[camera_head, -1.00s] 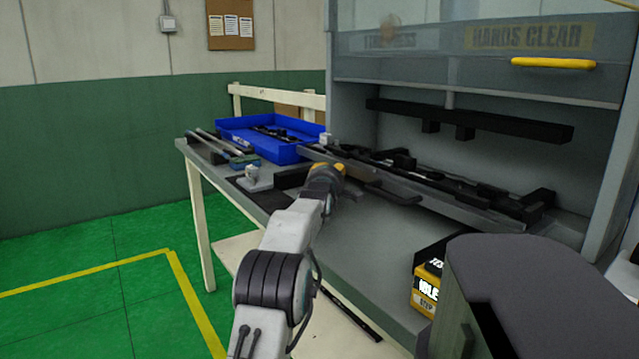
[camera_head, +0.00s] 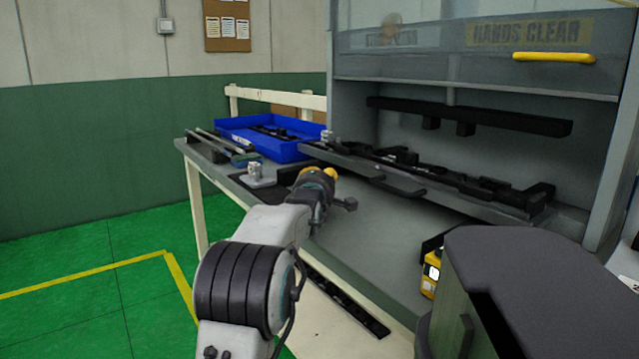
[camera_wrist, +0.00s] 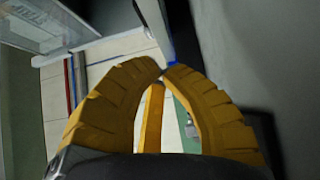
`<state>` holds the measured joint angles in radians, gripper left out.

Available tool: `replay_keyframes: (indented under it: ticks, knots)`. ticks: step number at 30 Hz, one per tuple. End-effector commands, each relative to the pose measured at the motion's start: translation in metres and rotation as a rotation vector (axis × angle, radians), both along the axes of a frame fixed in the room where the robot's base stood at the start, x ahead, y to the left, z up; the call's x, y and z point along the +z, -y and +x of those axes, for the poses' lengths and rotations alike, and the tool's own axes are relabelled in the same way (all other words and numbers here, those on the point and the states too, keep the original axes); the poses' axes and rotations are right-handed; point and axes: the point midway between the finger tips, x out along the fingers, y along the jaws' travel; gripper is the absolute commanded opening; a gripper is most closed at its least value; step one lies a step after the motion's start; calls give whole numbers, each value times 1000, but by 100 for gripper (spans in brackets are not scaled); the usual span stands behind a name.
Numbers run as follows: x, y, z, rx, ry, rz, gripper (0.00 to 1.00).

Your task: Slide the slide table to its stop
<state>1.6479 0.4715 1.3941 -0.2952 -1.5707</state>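The slide table (camera_head: 345,158) is a long grey plate with black parts on it, inside the press opening. A black handle (camera_head: 400,188) sticks out from its front edge. My gripper (camera_head: 332,174) is left of the handle and in front of the plate's left part, apart from the handle. In the wrist view the yellow fingers (camera_wrist: 164,70) converge with their tips together or nearly so, and nothing shows held between them. The stop cannot be made out.
A blue tray (camera_head: 270,150) with black parts stands on the bench's left. A small metal piece on a light base (camera_head: 256,175) is near my gripper. The press has a dark upper bar (camera_head: 470,117) and a raised guard with a yellow handle (camera_head: 553,57). A yellow-black box (camera_head: 432,272) is partly hidden.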

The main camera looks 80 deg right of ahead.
Motion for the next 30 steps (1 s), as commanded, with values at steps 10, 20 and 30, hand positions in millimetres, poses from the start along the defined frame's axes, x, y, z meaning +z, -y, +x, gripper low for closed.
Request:
replay_keyframes:
  ticks: [10, 20, 30]
  knots:
    - [0, -30, 2, 0, 0, 0, 0]
    - [5, -37, -3, -8, 0, 0, 0]
    - [77, -58, -75, -125, -6, -43, 0]
